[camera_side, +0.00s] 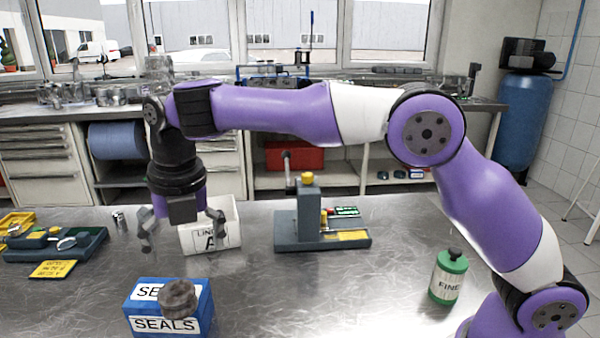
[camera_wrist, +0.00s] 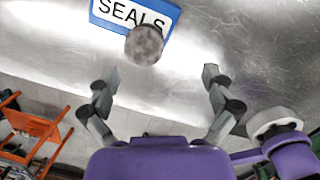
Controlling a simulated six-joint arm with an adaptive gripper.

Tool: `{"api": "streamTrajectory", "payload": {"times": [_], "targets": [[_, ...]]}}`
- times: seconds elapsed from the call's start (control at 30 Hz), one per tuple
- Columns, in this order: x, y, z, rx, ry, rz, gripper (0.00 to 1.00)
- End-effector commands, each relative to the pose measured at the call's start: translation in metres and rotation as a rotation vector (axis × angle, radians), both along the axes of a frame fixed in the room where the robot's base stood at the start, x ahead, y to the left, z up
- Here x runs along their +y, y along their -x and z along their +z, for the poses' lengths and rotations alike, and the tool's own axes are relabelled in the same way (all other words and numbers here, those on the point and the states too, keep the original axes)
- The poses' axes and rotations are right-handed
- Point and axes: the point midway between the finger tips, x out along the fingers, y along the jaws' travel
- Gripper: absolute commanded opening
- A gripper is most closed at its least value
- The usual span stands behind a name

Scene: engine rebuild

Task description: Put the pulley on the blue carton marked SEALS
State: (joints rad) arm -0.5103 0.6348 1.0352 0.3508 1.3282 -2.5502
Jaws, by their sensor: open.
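The blue carton (camera_side: 148,312) with white SEALS labels stands at the front left of the metal table; it also shows at the top of the wrist view (camera_wrist: 104,25). The pulley (camera_side: 179,297), a grey-brown rough round piece, rests on the carton's top near its right side; the wrist view shows it (camera_wrist: 145,45) at the carton's edge. My gripper (camera_side: 182,236) is open and empty, above and behind the carton in the side view, apart from the pulley. In the wrist view the fingers (camera_wrist: 160,85) are spread wide, with bare table between them.
A white LINERS box (camera_side: 212,233) stands close behind my gripper. A grey-green fixture (camera_side: 310,220) stands mid-table. A green FINE bottle (camera_side: 449,277) stands at right. A dark tray (camera_side: 75,245) and yellow card (camera_side: 52,269) lie at left. The front middle table is clear.

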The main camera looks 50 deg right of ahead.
Motion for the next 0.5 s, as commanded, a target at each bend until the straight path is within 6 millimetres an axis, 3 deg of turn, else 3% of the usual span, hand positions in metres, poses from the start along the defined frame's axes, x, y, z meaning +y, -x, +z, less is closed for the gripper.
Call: {"api": "streamTrajectory", "payload": {"times": [0.1,0.23,0.37,0.5], "targets": [[-0.047,0.015,0.032,-0.060,-0.082,-0.411,0.96],[-0.099,0.050,0.055,-0.124,-0.224,-0.967,0.96],[-0.140,0.096,0.060,-0.166,-0.403,-1.514,0.96],[-0.167,0.143,0.047,-0.171,-0.612,-2.033,0.96]]}}
